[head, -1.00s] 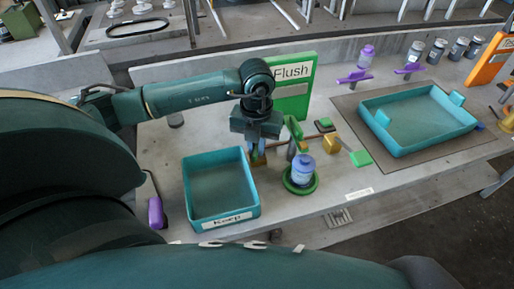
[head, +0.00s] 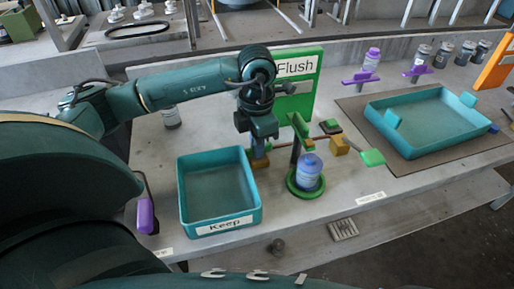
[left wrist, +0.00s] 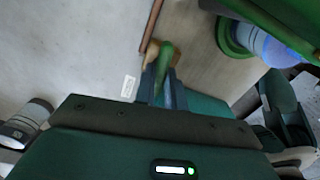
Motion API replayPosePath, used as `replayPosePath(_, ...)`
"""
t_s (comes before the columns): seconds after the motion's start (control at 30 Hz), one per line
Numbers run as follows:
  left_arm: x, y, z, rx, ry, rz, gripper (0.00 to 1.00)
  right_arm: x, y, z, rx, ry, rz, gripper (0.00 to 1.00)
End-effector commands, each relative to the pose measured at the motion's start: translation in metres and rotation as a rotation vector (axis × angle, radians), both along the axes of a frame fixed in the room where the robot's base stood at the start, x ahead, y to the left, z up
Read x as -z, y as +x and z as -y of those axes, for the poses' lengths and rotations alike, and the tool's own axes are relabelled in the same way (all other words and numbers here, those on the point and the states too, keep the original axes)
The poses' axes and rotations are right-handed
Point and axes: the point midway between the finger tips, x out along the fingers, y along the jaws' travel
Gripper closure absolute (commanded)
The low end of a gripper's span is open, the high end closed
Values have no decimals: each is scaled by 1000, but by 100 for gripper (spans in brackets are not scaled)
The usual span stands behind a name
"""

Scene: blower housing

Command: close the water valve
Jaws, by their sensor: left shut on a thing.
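The water valve is a small brass body (left wrist: 153,50) with a green handle (left wrist: 168,55), at the end of a copper pipe. My left gripper (left wrist: 165,88) is shut on the green handle, which stands between its two blue fingers. In the head view the left gripper (head: 259,147) points down at the valve (head: 258,162), just beyond the Keep tray. The gripper hides most of the handle there, so its exact angle is hard to tell. My right gripper is in neither view.
A teal Keep tray (head: 214,226) stands close in front of the valve. To the right, a blue-white jar (head: 309,172) sits on a green round base beside a green stand. A green Flush panel (head: 304,98) stands behind. A larger teal tray (head: 415,152) lies further right.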

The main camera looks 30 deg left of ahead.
Motion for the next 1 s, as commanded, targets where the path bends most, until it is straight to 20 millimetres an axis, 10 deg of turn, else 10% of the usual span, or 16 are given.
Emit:
replayPosePath(0.87,-2,2,-1,163,-1,7,100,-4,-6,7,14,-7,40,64)
replayPosePath(1.0,-2,2,-1,162,0,6,79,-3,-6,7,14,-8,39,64)
